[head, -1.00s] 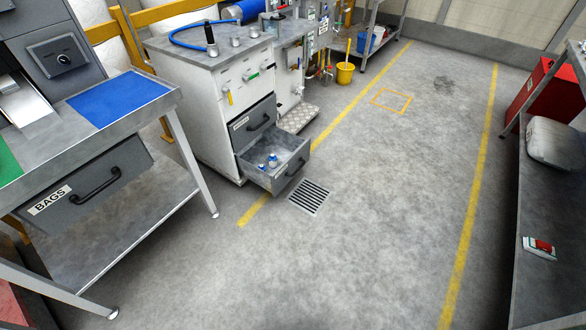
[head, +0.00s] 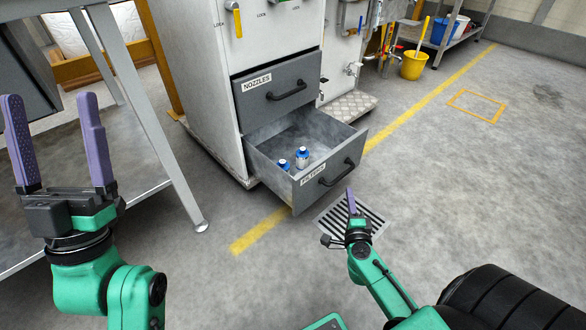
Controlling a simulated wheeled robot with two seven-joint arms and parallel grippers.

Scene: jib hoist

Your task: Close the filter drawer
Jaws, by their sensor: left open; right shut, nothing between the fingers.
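The filter drawer (head: 310,188), grey with a FILTERS label, is pulled out at the bottom of a white cabinet (head: 195,75). Its black handle (head: 337,172) is on its front face. Two small blue-and-white filters (head: 302,155) stand inside it. My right gripper (head: 351,200) is shut and empty, low in front of the drawer and just below its handle in the picture. Whether it touches the drawer is hard to tell; a gap shows. My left gripper (head: 62,142) is open and empty at the left, away from the drawer.
The NOZZLES drawer (head: 277,90) above is shut. A floor grate (head: 370,222) lies under my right gripper. A metal table leg (head: 165,150) stands between my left gripper and the cabinet. A yellow bucket (head: 413,65) is further back. The floor to the right is clear.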

